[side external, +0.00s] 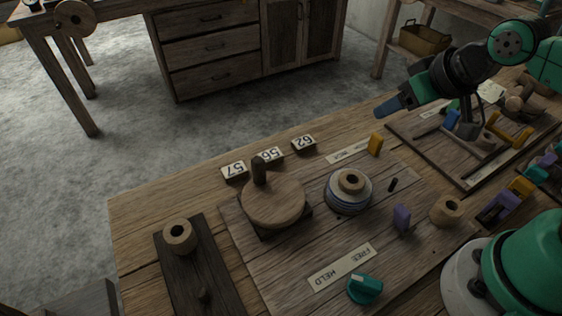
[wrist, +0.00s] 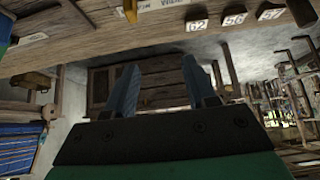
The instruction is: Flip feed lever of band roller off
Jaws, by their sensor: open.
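A board on the bench carries a striped roller (side external: 348,194) with a wooden hub. Behind it a small yellow lever (side external: 375,144) stands upright at the right end of a label plate (side external: 350,151), whose lettering I cannot read surely. I cannot tell for certain which part is the feed lever. The yellow lever also shows at the top edge of the wrist view (wrist: 130,10). My gripper (side external: 392,106) is above and behind the yellow lever, apart from it. In the wrist view its blue fingers (wrist: 163,90) are spread with nothing between them.
A purple lever (side external: 402,218), a teal knob (side external: 365,289) by a HELD/FREE plate (side external: 342,267) and a wooden crank disc (side external: 273,199) share the board. Number tiles (side external: 269,156) line its back edge.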

